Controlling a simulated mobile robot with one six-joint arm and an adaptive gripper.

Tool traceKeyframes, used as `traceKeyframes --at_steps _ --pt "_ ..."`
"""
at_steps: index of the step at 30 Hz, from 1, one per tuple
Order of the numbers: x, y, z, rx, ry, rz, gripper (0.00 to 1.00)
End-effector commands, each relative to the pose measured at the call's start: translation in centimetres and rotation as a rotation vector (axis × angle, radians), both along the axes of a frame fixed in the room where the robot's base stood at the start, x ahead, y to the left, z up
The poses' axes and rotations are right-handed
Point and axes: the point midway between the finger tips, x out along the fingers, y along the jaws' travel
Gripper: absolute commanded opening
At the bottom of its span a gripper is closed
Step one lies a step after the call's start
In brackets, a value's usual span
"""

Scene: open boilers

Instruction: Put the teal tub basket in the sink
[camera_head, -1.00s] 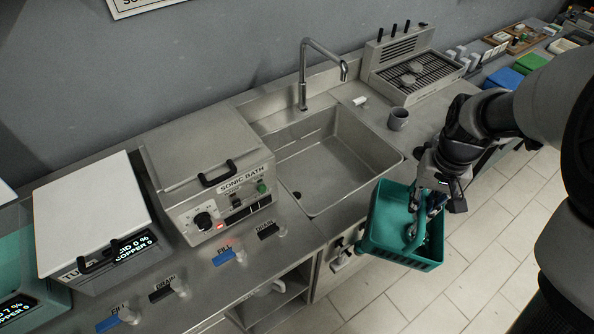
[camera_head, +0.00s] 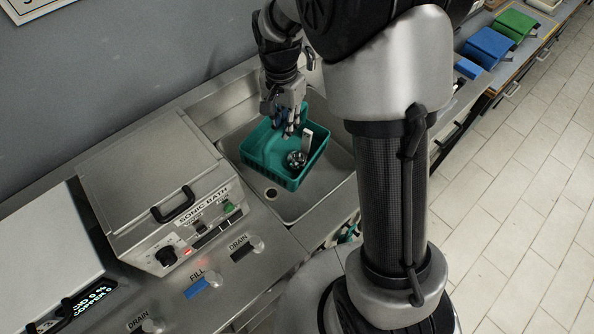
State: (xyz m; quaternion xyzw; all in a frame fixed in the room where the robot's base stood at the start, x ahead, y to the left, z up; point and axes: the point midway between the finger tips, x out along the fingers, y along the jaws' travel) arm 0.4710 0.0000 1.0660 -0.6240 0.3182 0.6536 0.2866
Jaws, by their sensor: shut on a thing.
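The teal tub basket (camera_head: 270,168) is within the outline of the steel sink (camera_head: 337,187), toward its back left. I cannot tell whether its bottom touches the sink floor. A round metal part and a pale upright piece show inside it. My gripper (camera_head: 287,128) is at the basket's back side, pointing down, and is shut on the basket.
The sonic bath (camera_head: 160,190) stands close to the sink's left side. Fill and drain knobs (camera_head: 257,243) sit on the counter in front of it. Blue bins (camera_head: 490,46) and a green bin (camera_head: 515,25) stand at the far right. The tiled floor at right is clear.

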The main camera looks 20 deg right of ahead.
Motion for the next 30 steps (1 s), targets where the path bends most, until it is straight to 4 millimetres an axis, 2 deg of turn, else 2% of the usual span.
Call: traceKeyframes --at_steps 6,14,16,30 --pt "0.9 0.0 -0.3 -0.022 0.007 -0.236 0.0" --pt "1.0 0.1 -0.8 -0.054 0.052 -0.295 0.0" --pt "0.9 0.1 -1.5 -0.054 0.055 -0.295 0.0" --pt "0.8 0.1 -13.3 -0.054 0.057 -0.293 0.0"
